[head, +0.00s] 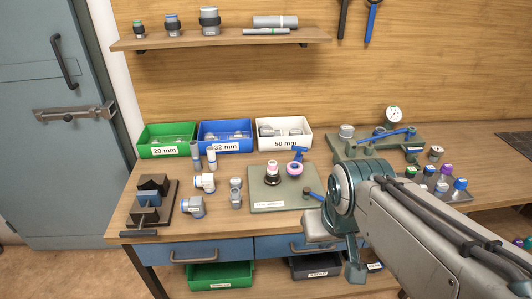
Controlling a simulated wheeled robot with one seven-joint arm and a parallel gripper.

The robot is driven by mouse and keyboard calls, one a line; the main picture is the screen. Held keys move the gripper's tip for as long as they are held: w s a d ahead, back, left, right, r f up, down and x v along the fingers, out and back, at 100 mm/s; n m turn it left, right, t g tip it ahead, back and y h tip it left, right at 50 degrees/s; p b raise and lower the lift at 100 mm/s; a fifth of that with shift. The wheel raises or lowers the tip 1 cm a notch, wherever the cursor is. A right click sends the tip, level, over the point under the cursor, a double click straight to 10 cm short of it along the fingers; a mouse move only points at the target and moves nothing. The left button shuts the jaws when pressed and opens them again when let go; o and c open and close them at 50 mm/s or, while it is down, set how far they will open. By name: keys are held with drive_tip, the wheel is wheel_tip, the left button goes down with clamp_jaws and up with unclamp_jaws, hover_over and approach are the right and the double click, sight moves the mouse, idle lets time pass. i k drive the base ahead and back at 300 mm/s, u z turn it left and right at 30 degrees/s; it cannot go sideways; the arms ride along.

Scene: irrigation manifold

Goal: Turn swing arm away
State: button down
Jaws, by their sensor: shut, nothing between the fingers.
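My gripper (355,272) hangs at the end of my arm at the lower right, in front of the bench edge. It is shut and empty; its fingertips are hard to make out. A long blue bar (397,134) lies across a green fixture (370,151) at the back right, apart from my gripper. A shorter blue bar (313,195) with a round end shows beside my arm, at the right of a green plate (256,192); my arm hides its other end. I cannot tell which bar is the swing arm.
On the plate stand a dark fitting (271,173) and a pink ring (294,168), with a blue piece (299,152) behind. Green (165,151), blue (224,146) and white (283,144) bins line the back. Loose fittings (205,182) and a dark vise (150,194) stand left.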

sight(298, 157)
drive_tip(key=i, duration=1)
